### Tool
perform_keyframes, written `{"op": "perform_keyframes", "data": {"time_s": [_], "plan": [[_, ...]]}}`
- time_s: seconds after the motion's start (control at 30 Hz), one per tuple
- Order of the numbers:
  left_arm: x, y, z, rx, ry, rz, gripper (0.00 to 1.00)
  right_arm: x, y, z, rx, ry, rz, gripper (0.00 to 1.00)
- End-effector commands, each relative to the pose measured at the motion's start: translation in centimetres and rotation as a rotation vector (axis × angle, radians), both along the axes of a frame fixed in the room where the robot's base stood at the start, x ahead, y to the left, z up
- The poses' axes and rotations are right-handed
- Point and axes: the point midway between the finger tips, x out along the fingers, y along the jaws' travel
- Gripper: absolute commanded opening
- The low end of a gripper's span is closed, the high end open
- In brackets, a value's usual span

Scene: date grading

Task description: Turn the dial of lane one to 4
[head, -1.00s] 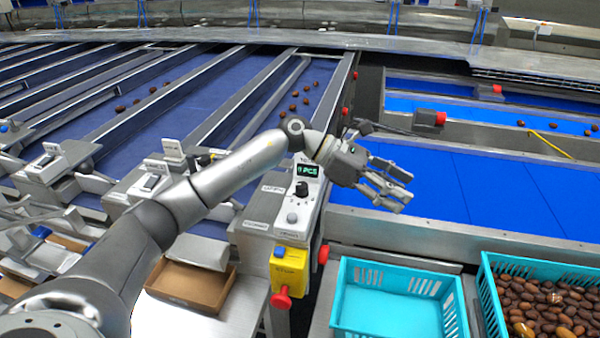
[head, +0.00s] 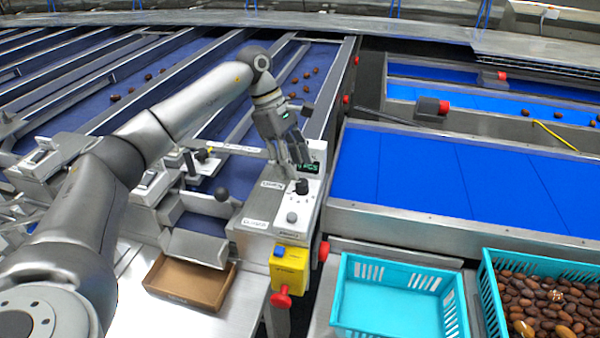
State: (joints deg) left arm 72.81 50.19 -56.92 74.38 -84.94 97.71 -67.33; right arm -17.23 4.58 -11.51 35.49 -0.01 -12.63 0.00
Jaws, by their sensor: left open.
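A white control box (head: 285,224) stands at the end of the rightmost dark blue lane. It carries a small green-lit display (head: 312,167), partly covered by my fingers. A black dial (head: 302,187) sits below the display, with a pale round button (head: 292,217) under it. The dial's setting is too small to read, and I cannot read a lane number. My left gripper (head: 295,165) is open and empty, fingers pointing down, just above and behind the dial. I cannot tell whether it touches the box. My right gripper is not in view.
A yellow stop box (head: 290,268) with a red button is below the control box. A cardboard tray (head: 190,284) lies to the left. An empty turquoise crate (head: 398,268) and one full of dates (head: 489,290) stand at right. A bare blue belt (head: 420,180) lies behind them.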

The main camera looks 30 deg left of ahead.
Motion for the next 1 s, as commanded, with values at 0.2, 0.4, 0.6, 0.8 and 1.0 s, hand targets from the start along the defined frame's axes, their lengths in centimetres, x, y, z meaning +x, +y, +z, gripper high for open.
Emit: {"op": "perform_keyframes", "data": {"time_s": [0.2, 0.4, 0.6, 0.8, 1.0], "plan": [[0.0, -1.4, -2.9, -0.001, 0.001, -0.001, 0.48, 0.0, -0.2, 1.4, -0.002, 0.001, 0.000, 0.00], [0.0, -1.8, -4.0, -0.001, 0.000, -0.001, 0.48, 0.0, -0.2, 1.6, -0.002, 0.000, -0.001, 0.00], [0.0, -1.8, -4.1, -0.002, -0.001, -0.001, 0.48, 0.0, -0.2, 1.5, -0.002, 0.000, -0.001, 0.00], [0.0, -1.8, -4.1, -0.002, -0.001, -0.001, 0.28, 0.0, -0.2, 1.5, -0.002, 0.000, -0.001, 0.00], [0.0, -1.8, -4.1, -0.002, -0.001, -0.001, 0.03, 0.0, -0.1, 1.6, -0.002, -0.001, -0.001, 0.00]]}}
